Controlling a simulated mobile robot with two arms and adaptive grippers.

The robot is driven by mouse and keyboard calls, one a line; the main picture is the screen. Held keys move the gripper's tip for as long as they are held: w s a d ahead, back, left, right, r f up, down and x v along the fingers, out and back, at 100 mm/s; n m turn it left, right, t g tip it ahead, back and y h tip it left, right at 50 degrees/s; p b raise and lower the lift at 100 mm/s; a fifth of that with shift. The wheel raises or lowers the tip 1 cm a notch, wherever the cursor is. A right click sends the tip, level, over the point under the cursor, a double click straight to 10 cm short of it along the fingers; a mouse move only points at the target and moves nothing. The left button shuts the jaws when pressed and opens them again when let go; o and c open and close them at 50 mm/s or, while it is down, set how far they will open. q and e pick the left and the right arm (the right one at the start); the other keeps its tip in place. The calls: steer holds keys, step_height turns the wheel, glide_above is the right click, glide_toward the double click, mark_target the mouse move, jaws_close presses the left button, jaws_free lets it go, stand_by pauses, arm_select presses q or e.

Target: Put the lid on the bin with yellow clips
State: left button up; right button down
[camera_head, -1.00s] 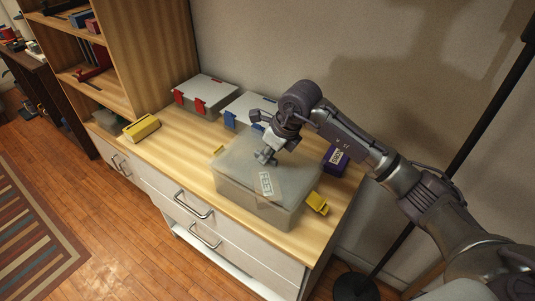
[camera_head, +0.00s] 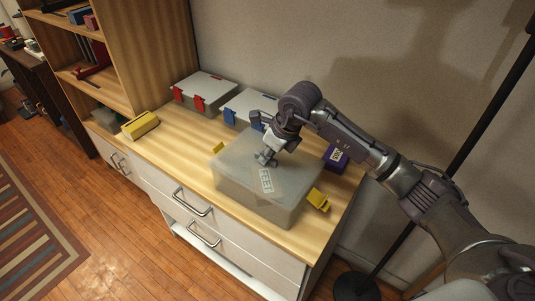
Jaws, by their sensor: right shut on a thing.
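The bin with yellow clips (camera_head: 250,203) stands on the wooden cabinet top. One yellow clip (camera_head: 318,199) sticks out at its right end and another (camera_head: 218,148) at its left end. The translucent lid (camera_head: 238,172) lies over the bin's top and looks about level with the rim. A white label (camera_head: 266,181) with lettering shows near the lid's front. My right gripper (camera_head: 265,158) is shut on the lid near its back middle; the exact grip is small and partly hidden by the wrist. My left gripper is out of view.
A grey-lidded bin with red clips (camera_head: 205,91) and one with blue clips (camera_head: 246,108) stand behind. A purple box (camera_head: 335,158) is right of the bin, close to my arm. A yellow box (camera_head: 141,126) lies at left. Clear wood (camera_head: 185,160) separates it from the bin.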

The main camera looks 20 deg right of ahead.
steer(key=c, duration=1.1)
jaws_free()
steer(key=v, duration=1.2)
steer(key=shift+f, duration=0.1)
